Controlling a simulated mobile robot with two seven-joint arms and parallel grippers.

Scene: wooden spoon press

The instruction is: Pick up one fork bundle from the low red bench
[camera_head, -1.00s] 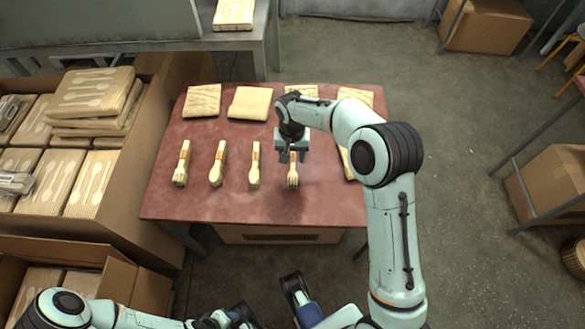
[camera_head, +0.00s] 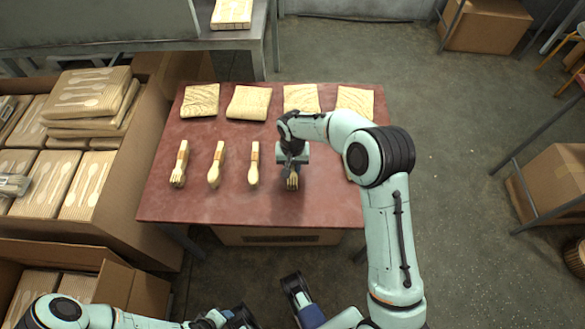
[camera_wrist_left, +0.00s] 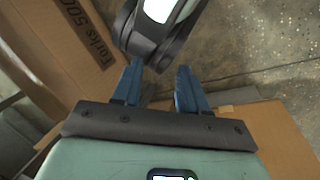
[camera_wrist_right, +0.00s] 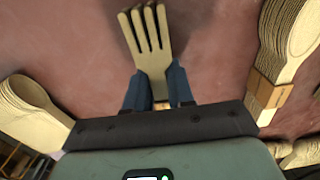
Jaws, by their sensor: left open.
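The low red bench (camera_head: 235,205) carries a row of wooden cutlery bundles. My right gripper (camera_head: 291,170) is over the fourth place in the row, its fingers closed around the neck of a fork bundle (camera_head: 292,184). In the right wrist view this fork bundle (camera_wrist_right: 151,45) has its tines pointing away between the blue fingers (camera_wrist_right: 157,85). I cannot tell if it touches the bench. Another fork bundle (camera_head: 179,165) lies at the far left, with two spoon bundles (camera_head: 215,170) (camera_head: 254,168) between. My left gripper (camera_wrist_left: 159,78) is open and empty.
Several pale wooden slabs or packs (camera_head: 248,103) lie along the bench's back edge. My right forearm hides part of the bench's right side. A big carton (camera_head: 120,190) of cutlery packs stands at the left. A grey table (camera_head: 235,45) stands behind.

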